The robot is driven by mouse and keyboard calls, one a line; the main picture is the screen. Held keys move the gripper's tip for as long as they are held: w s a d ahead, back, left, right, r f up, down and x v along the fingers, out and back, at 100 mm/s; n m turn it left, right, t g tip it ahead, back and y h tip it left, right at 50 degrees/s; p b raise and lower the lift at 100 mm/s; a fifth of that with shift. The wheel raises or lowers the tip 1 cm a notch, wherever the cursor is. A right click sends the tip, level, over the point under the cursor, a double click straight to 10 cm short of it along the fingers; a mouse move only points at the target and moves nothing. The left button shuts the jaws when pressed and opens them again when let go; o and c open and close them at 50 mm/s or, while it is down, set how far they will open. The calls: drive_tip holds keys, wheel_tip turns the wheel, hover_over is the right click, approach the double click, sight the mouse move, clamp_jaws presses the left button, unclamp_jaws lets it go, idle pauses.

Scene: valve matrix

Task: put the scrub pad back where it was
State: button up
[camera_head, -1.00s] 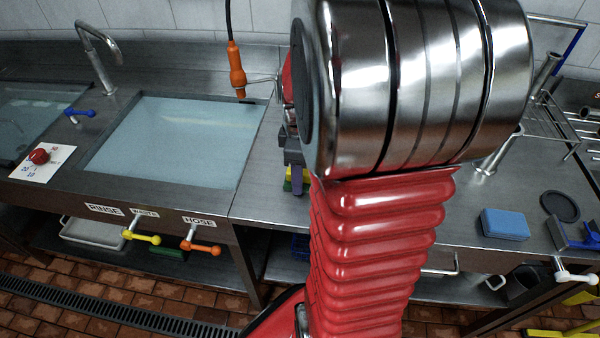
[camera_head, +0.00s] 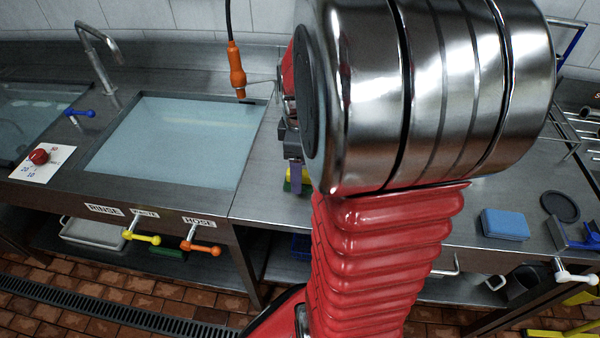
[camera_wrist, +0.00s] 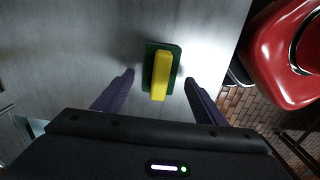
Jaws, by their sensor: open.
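The scrub pad (camera_wrist: 161,74), green with a yellow block on top, lies flat on the steel counter in the wrist view. In the head view a small yellow and green part of it (camera_head: 305,178) shows; the rest is hidden behind my gripper and arm. My gripper (camera_wrist: 159,77) is open, with its two purple fingers one on each side of the pad and a gap on both sides. Nothing is held. In the head view the gripper (camera_head: 295,180) points down over the counter, right of the sink basin.
The water-filled sink basin (camera_head: 170,140) is left of the gripper, and an orange hose nozzle (camera_head: 237,72) hangs behind its edge. A blue sponge (camera_head: 505,224) and a dark round disc (camera_head: 560,206) lie on the right counter. A wire rack (camera_head: 565,130) stands behind them.

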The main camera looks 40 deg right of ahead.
wheel_tip(320, 180, up, 10)
idle(0.4)
drive_tip(key=shift+a, duration=0.15)
idle(0.3)
drive_tip(key=s+a+r+m+t, duration=0.1)
drive_tip(key=s+a+m+t, duration=0.1)
drive_tip(key=a, duration=0.9)
drive_tip(key=s+a+r+m+t, duration=0.1)
drive_tip(key=a+m, duration=0.4)
drive_tip(key=a, duration=0.6)
drive_tip(key=s+t, duration=0.1)
drive_tip(key=t, duration=0.1)
drive_tip(key=shift+s+a+r+m+t, duration=0.15)
drive_tip(key=shift+s+a+m+t, duration=0.05)
drive_tip(key=shift+s+m+t, duration=0.1)
